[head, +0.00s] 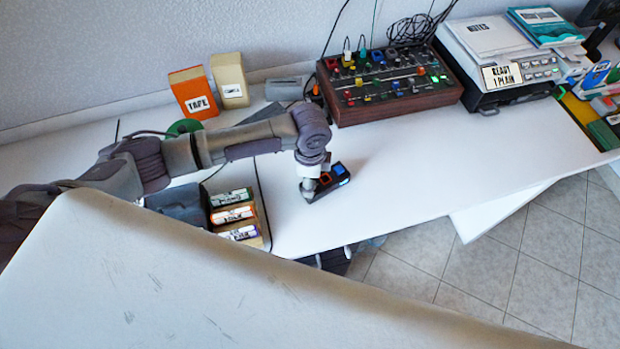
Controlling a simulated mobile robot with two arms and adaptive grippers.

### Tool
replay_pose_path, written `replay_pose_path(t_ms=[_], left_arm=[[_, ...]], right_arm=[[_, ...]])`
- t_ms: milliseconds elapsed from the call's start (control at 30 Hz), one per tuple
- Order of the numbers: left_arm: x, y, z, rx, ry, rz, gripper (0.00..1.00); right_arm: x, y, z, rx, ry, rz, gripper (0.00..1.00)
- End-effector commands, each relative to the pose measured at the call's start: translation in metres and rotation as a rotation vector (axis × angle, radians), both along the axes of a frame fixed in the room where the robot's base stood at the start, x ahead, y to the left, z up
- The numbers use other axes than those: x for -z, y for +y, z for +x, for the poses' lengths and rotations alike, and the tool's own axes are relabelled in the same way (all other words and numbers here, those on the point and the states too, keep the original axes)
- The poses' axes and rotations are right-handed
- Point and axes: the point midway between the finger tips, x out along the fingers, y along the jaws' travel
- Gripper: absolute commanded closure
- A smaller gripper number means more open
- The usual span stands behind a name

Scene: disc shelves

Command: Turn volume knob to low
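A wooden-sided control box (410,100) with a dark panel stands at the back of the white table. Its panel carries many small coloured knobs and buttons, with cables plugged in at the top left. Which knob is the volume knob, and its setting, I cannot make out. My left arm reaches in from the left. Its gripper (328,181), dark with blue and orange patches, is low over the table in front of the box and apart from it. Its fingers are too small to tell whether they are open or shut. My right gripper is not in view.
A white-topped machine (488,45) stands right of the box. An orange TAPE box (193,92) and a beige box (230,80) stand back left. A holder with labelled cases (235,213) is beside my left arm. The white table (450,150) is clear at centre right.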

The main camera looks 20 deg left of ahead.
Motion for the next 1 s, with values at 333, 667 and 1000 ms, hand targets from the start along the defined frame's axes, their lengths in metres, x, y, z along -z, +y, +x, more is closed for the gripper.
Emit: replay_pose_path(t_ms=[333, 667, 1000], left_arm=[[0.001, 0.000, 0.000, 0.000, 0.000, 0.001, 0.64], [0.000, 0.000, 0.000, -0.002, 0.000, 0.000, 1.00], [-0.003, -0.001, -0.002, -0.194, 0.004, -0.001, 1.00]], right_arm=[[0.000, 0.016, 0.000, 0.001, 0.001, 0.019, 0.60], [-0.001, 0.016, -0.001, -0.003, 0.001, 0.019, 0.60], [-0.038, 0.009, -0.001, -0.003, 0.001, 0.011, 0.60]])
